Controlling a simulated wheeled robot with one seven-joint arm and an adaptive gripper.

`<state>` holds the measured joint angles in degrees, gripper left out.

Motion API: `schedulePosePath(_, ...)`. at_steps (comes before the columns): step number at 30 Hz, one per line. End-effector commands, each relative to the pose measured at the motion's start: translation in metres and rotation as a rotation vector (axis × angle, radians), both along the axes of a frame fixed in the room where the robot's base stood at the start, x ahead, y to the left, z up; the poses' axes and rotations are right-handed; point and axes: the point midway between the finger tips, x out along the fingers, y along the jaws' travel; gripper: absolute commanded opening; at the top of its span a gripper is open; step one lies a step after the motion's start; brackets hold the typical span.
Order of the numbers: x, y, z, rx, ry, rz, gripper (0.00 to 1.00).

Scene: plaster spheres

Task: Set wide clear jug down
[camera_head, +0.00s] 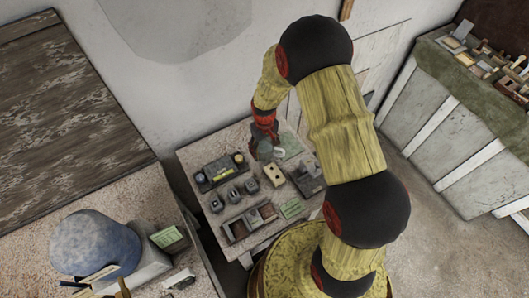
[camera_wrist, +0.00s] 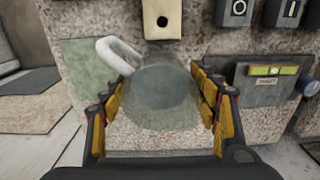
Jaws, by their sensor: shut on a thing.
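The wide clear jug (camera_wrist: 163,92) is between my gripper's fingers in the wrist view, seen from above with its round mouth facing the camera. Its white handle (camera_wrist: 120,54) points to the upper left. My gripper (camera_wrist: 160,105) is shut on the jug, with a yellow-padded finger on each side. In the head view my gripper (camera_head: 265,135) is over the back part of the speckled table (camera_head: 232,140), and the jug (camera_head: 264,150) shows only faintly beneath it. I cannot tell whether the jug's base touches the table.
A green mat (camera_wrist: 83,72) lies left of the jug. A beige block with a hole (camera_wrist: 162,18) and a grey box with a level vial (camera_wrist: 268,82) are close by. Several small boxes and an open divided tray (camera_head: 249,221) fill the table's front half.

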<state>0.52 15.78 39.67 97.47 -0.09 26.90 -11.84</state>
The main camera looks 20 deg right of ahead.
Motion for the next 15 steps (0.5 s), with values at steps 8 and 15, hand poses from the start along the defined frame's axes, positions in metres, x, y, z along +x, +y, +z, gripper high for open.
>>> schedulePosePath(8,-0.001,0.001,-0.028,0.0,0.002,0.0,0.24)
schedulePosePath(15,-0.002,0.001,-0.03,0.0,0.002,0.0,0.24)
